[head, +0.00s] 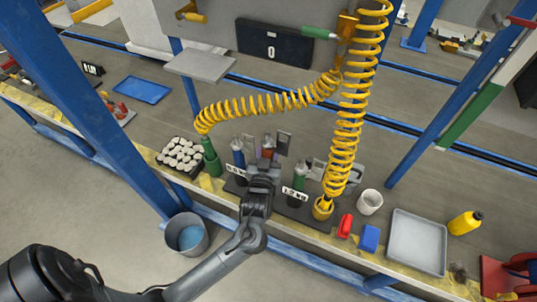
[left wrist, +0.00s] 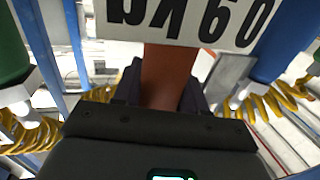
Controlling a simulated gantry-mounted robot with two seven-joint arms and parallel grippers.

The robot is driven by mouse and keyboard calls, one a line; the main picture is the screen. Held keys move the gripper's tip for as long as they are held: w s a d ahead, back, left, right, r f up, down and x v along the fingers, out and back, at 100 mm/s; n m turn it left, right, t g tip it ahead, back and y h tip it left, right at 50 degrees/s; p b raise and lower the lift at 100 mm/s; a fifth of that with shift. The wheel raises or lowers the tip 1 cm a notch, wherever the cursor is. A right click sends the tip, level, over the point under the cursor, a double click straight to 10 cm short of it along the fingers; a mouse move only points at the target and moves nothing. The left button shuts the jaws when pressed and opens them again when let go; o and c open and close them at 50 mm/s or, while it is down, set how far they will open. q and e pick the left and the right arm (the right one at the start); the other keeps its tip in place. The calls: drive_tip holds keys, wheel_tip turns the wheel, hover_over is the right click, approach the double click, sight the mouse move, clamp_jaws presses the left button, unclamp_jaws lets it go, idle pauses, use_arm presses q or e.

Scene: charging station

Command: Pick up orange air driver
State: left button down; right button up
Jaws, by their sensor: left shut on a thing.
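The orange air driver (head: 268,143) stands in the dark rack at the bench's front edge, largely hidden behind my left gripper (head: 265,167). In the left wrist view its orange body (left wrist: 167,78) rises between the gripper's fingers, below a white weight label (left wrist: 190,20). My left gripper is shut on it. I cannot tell whether the driver is lifted from the rack. A blue air driver (head: 237,153) stands just left of the gripper, and a green one (head: 300,174) just right. My right gripper is not in view.
Yellow coiled hoses (head: 270,103) arch over the rack and hang to its right (head: 347,130). A tray of pale round parts (head: 181,155) lies left. A white cup (head: 369,202), a grey tray (head: 417,242) and a yellow bottle (head: 465,223) are right. A bucket (head: 186,235) stands on the floor.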

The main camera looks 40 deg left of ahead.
use_arm(q)
wheel_tip(320, 180, up, 22)
drive_tip(key=p, duration=0.7)
drive_tip(key=shift+f, duration=0.2)
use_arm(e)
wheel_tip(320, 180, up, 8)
use_arm(q)
drive_tip(key=shift+r, duration=0.1)
